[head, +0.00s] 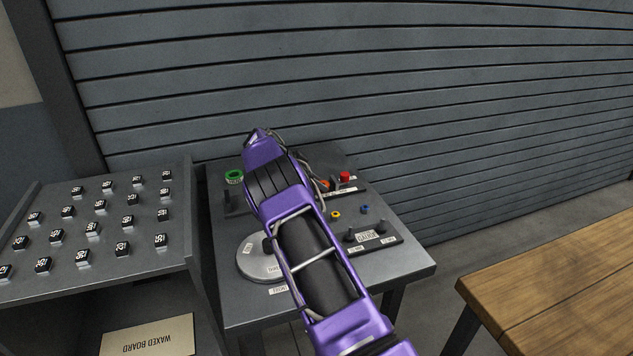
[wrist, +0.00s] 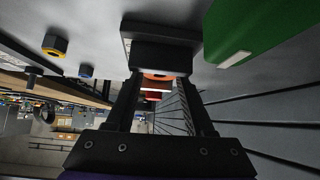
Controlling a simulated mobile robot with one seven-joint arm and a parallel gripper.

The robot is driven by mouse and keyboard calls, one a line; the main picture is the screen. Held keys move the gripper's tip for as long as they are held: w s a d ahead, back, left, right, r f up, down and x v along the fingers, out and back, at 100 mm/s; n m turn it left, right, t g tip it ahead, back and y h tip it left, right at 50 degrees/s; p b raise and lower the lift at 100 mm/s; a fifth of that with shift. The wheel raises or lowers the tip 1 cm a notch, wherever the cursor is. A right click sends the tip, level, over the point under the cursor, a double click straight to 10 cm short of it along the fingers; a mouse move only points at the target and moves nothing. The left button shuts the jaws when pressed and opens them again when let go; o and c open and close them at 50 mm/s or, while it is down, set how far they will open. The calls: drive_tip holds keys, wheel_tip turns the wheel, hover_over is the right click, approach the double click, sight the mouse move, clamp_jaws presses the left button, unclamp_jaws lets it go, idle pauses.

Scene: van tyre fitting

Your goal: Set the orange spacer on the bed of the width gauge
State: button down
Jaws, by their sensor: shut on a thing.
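In the wrist view my gripper (wrist: 158,82) has its two dark fingers closed in on the orange spacer (wrist: 157,76). Only a thin orange strip of the spacer shows at the fingertips, the rest hidden by a dark block. A grey stepped piece (wrist: 130,32) lies just past the fingertips. I cannot tell whether it is the width gauge, or whether the spacer touches it. In the head view my purple arm hides the gripper. An orange patch shows there beside a red block (head: 344,176), too small to identify surely.
A rack (head: 120,262) with several labelled blocks stands left. A wooden table (head: 560,280) stands right.

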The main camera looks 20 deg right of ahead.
drive_tip(key=shift+c, duration=1.4)
unclamp_jaws()
drive_tip(key=shift+a, duration=0.1)
drive_tip(key=v, duration=1.2)
